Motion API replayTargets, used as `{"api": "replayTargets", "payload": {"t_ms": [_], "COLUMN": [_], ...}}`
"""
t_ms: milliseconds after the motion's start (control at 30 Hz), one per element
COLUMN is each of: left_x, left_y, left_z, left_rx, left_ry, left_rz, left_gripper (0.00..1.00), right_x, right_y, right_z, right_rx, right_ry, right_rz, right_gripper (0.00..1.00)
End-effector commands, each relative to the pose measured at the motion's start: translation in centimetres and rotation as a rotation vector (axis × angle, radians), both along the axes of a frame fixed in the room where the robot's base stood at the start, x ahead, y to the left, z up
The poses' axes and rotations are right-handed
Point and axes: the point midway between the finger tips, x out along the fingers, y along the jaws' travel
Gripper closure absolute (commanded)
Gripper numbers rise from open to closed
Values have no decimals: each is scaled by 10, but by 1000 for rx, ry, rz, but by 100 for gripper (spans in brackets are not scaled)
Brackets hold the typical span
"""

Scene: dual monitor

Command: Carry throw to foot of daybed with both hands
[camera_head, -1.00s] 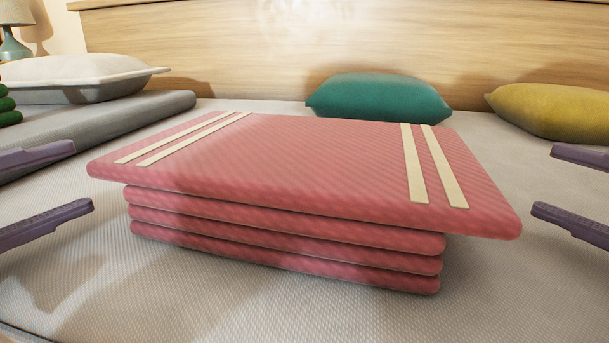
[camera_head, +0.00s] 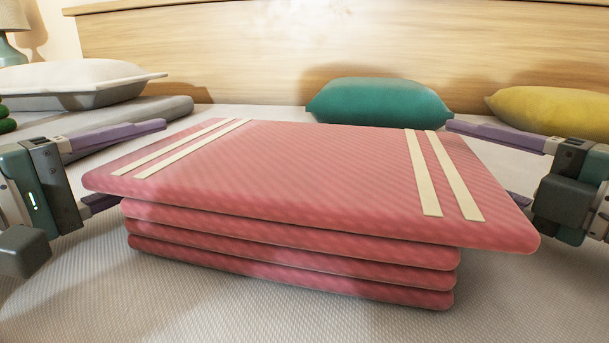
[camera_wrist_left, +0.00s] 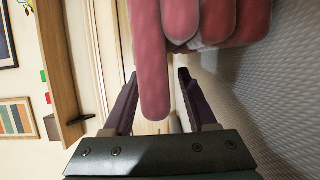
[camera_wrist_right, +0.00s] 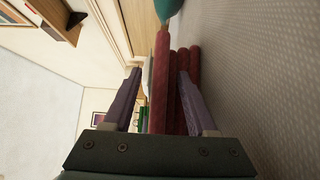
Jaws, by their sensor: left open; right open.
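The throw (camera_head: 290,180) is a folded pink stack with two cream stripes at each end. It lies flat on the daybed (camera_head: 60,290), its top layer overhanging the lower folds. My left gripper (camera_head: 142,165) is open at the throw's left edge, one finger above the top layer and one below. The left wrist view shows the throw's top layer (camera_wrist_left: 152,60) between the open fingers. My right gripper (camera_head: 483,163) is open at the right edge, likewise straddling the top layer. The right wrist view shows the throw's edge (camera_wrist_right: 161,80) between the fingers. The lower fingers are partly hidden in the head view.
A teal pillow (camera_head: 380,102) and a mustard pillow (camera_head: 550,112) lie behind the throw, before the wooden back panel (camera_head: 250,50). A white cushion (camera_head: 80,75) sits on a grey folded piece at left, near a lamp (camera_head: 10,45). The bed surface in front is clear.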

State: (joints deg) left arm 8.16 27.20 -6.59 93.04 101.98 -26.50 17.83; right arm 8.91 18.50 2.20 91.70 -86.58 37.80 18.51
Motion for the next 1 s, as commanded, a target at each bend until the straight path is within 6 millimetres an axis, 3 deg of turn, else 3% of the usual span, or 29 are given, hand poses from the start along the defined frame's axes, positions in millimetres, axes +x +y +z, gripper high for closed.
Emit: {"api": "replayTargets", "payload": {"t_ms": [67, 567, 1000], "left_x": [0, 0, 0], "left_y": [0, 0, 0], "left_z": [0, 0, 0], "left_rx": [0, 0, 0], "left_ry": [0, 0, 0], "left_rz": [0, 0, 0], "left_gripper": [43, 99, 100], "right_x": [0, 0, 0], "right_y": [0, 0, -1], "right_z": [0, 0, 0], "right_rx": [0, 0, 0], "right_ry": [0, 0, 0], "right_rz": [0, 0, 0], "right_gripper": [43, 99, 100]}}
